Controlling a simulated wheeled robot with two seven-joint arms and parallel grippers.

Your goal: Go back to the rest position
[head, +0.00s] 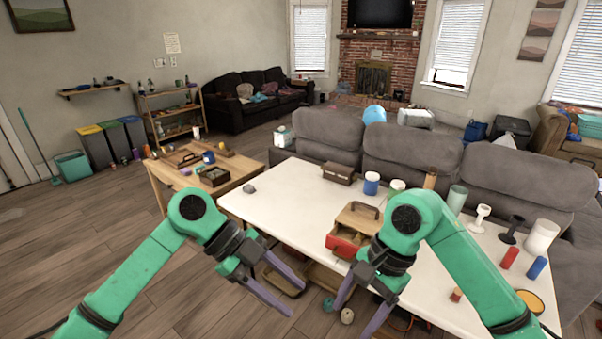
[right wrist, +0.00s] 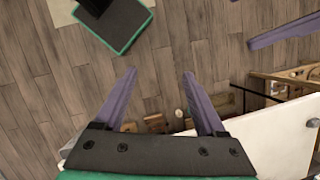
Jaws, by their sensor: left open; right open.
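My left gripper (head: 296,299) has purple fingers and hangs low by the near left edge of the white table (head: 285,200). Its fingers are apart, with nothing seen held. My right gripper (head: 354,320) points down in front of the table's near edge, just this side of the red and wooden box (head: 345,243). In the right wrist view the right gripper (right wrist: 160,74) has its fingers spread, with bare wooden floor between the tips. Both green arms are bent at the elbow, in front of the table.
The table carries a dark box (head: 339,173), a blue-and-white can (head: 371,184), a green cup (head: 457,198) and a white cylinder (head: 541,237). A wooden table (head: 160,177) stands at left. A grey sofa (head: 412,153) lies behind. Floor (head: 95,235) is clear at left.

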